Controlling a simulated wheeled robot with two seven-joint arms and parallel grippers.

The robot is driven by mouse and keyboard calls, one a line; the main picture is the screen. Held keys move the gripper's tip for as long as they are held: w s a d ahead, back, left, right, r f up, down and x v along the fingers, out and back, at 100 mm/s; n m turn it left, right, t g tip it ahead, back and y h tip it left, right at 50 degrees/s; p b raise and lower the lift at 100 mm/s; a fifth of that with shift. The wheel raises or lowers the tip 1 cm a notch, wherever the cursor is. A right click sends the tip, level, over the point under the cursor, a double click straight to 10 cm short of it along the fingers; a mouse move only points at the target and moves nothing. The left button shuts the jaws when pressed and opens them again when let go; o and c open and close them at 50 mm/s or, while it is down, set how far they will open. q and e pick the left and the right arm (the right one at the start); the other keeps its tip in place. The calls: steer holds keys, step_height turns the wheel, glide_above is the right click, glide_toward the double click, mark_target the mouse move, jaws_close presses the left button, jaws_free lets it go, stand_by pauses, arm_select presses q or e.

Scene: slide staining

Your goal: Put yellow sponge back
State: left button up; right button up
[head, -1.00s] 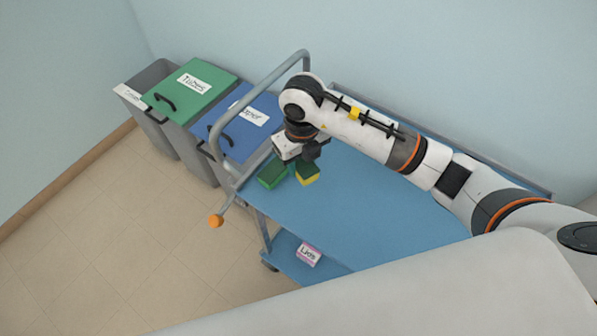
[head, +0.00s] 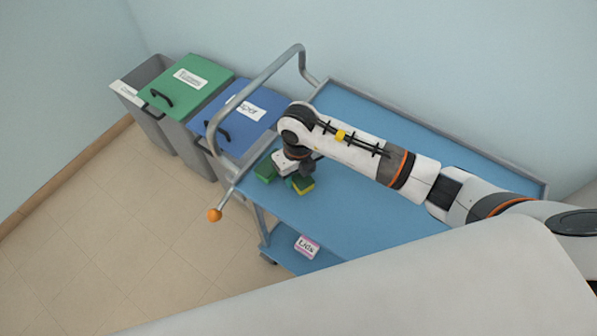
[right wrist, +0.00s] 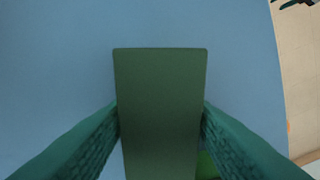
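The yellow sponge (head: 304,187), with a dark green top layer, is at the near left end of the blue cart top. My right gripper (head: 296,181) points down at it. In the right wrist view, its dark green face (right wrist: 160,110) fills the space between the two teal fingers, which press against both sides. My right gripper is shut on it. I cannot tell whether the sponge touches the cart top. A green sponge (head: 265,169) lies just to its left on the cart, partly behind the gripper. My left gripper is not in view.
The blue cart (head: 380,215) has a grey push handle (head: 255,85) at its left end, close to my right gripper. A labelled box (head: 307,246) sits on the lower shelf. Green-lidded (head: 190,80), blue-lidded (head: 240,115) and open grey bins (head: 140,85) stand beyond. Most of the cart top is clear.

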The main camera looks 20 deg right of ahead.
mark_target(298, 174)
steer(key=shift+o, duration=1.3)
steer(key=shift+r, duration=0.55)
step_height(298, 174, up, 11)
steer(key=b, duration=0.1)
steer(key=shift+r+b, duration=0.15)
steer(key=shift+b, duration=0.25)
